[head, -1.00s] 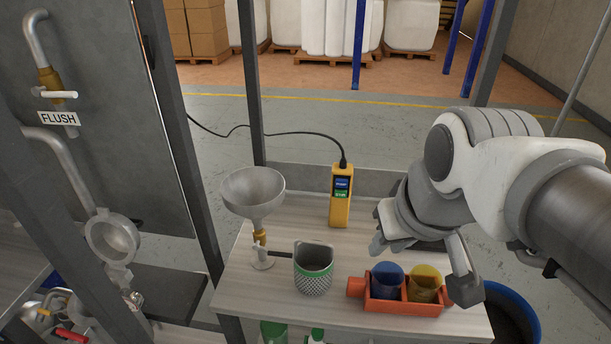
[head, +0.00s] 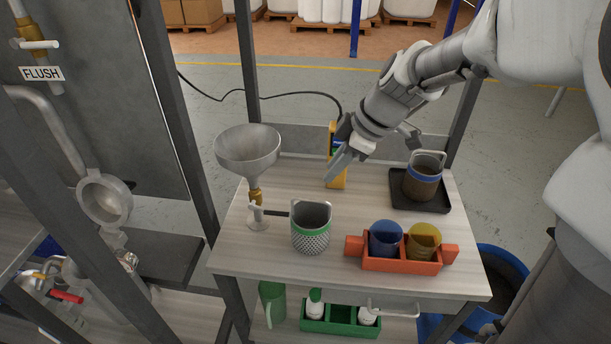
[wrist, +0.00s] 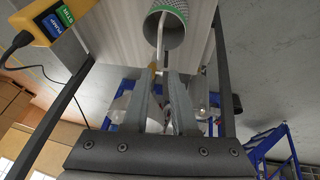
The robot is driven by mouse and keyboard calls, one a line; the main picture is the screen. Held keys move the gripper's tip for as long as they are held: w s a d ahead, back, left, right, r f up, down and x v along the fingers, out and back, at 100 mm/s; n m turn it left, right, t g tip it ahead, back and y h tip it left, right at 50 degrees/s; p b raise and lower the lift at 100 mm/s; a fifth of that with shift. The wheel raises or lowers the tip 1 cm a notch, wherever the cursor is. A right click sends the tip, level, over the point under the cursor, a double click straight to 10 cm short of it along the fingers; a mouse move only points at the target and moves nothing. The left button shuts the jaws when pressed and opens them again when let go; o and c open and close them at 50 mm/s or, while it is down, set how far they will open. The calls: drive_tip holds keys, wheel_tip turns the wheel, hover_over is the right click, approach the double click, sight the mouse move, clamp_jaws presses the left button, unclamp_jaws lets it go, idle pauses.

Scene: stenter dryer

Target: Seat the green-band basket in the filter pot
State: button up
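The green-band basket (head: 311,230), a grey perforated cup with a green band and a raised back edge, stands upright on the pale table. It also shows at the top of the wrist view (wrist: 175,32). My gripper (head: 336,172) is above the table, up and to the right of the basket in the head view, apart from it. In the wrist view its two fingers (wrist: 162,82) stand apart with nothing clearly between them. A round, open metal pot (head: 104,201) on the pipework at left looks like the filter pot; its inside is partly hidden.
A metal funnel (head: 247,150) on a brass valve stands close to the basket. A yellow handheld device (head: 337,178) is behind my gripper. An orange holder (head: 400,264) carries blue and yellow cups. A black tray (head: 440,203) holds a brown-filled basket (head: 422,178). A dark frame post separates table and pot.

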sight(312, 201)
drive_tip(key=shift+n+h, duration=0.3)
drive_tip(key=x, duration=0.3)
drive_tip(key=b+x, duration=0.1)
drive_tip(key=x, duration=0.7)
drive_tip(key=shift+s+d+f+b, duration=0.2)
drive_tip(key=shift+s+b, duration=0.05)
drive_tip(key=shift+b, duration=0.1)
drive_tip(key=shift+w+x, duration=0.2)
drive_tip(key=shift+x, duration=2.75)
drive_tip(key=shift+d, duration=0.15)
clamp_jaws()
